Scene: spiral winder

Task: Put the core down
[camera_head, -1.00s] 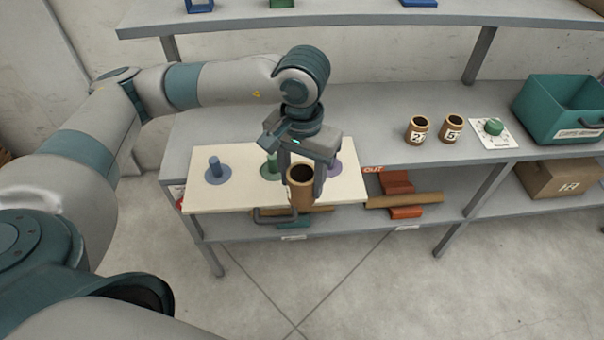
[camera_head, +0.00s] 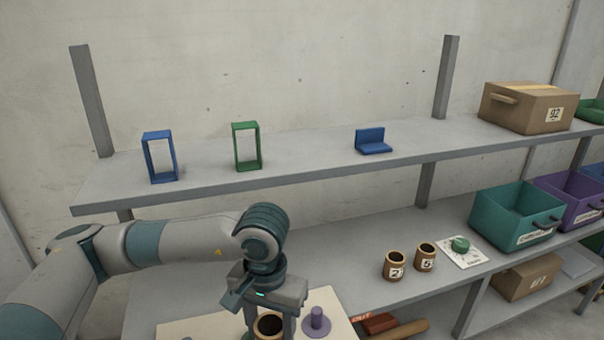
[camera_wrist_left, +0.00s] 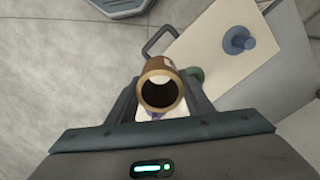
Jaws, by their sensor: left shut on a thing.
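My left gripper (camera_head: 270,326) is shut on a brown tube-shaped core (camera_head: 268,327), held upright with its open end up. In the left wrist view the core (camera_wrist_left: 161,88) sits between the two fingers. A cream board (camera_head: 335,301) lies below. Its purple peg (camera_head: 317,321) stands just right of the gripper. The core's lower end is hidden in the head view. My right gripper is not in view.
Two brown cores, marked 2 (camera_head: 395,266) and 5 (camera_head: 425,257), stand on the shelf beside a green dial (camera_head: 461,244). A teal bin (camera_head: 515,222) is farther right. The upper shelf (camera_head: 210,186) holds blue and green frames and runs behind my arm.

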